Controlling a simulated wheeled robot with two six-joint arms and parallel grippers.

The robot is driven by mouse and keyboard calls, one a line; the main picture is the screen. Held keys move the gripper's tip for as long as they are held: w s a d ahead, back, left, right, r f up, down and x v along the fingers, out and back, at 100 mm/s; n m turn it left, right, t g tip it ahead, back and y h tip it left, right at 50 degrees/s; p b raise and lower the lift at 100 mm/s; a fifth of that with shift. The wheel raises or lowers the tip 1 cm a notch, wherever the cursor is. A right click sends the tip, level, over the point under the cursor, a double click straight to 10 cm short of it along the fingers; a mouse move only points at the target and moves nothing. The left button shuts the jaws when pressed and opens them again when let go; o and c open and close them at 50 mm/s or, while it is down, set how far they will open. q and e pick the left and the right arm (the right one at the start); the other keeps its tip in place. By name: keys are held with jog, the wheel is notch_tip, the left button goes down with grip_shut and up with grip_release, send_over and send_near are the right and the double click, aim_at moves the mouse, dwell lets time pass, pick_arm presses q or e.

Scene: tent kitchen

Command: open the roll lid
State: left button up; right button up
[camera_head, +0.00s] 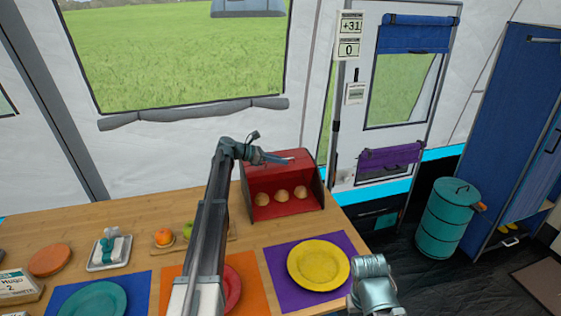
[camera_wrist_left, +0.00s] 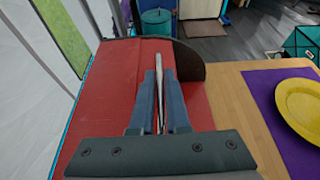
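The red bread box (camera_head: 249,187) stands at the back right of the wooden table. Its front is open and shows three rolls (camera_head: 281,195) inside. Its red lid surface fills much of the left wrist view (camera_wrist_left: 105,100). My left gripper (camera_head: 276,158) is at the top of the box, reaching in from the left. In the left wrist view its fingers (camera_wrist_left: 160,85) are close together around a thin pale bar (camera_wrist_left: 159,62), seemingly the lid handle, which sticks out past the fingertips. Part of my right arm shows at the lower right of the head view; its gripper fingers do not show.
A yellow plate (camera_head: 318,265) on a purple mat (camera_head: 283,285) lies in front of the box. Apples and an orange (camera_head: 163,236) sit left of my left arm. A teal barrel (camera_head: 446,215) stands on the floor at right. A tent wall is behind the table.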

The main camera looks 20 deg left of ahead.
pick_arm(q)
jog(key=o, duration=0.3)
jog(key=shift+o, duration=0.2)
jog(key=p+v, duration=0.5)
jog(key=v, duration=0.7)
jog(key=shift+s+a+r, duration=0.15)
jog(key=shift+s+a, duration=0.05)
jog(key=shift+s+a+r, duration=0.15)
jog(key=shift+s+a, duration=0.2)
jog(key=shift+a, duration=0.15)
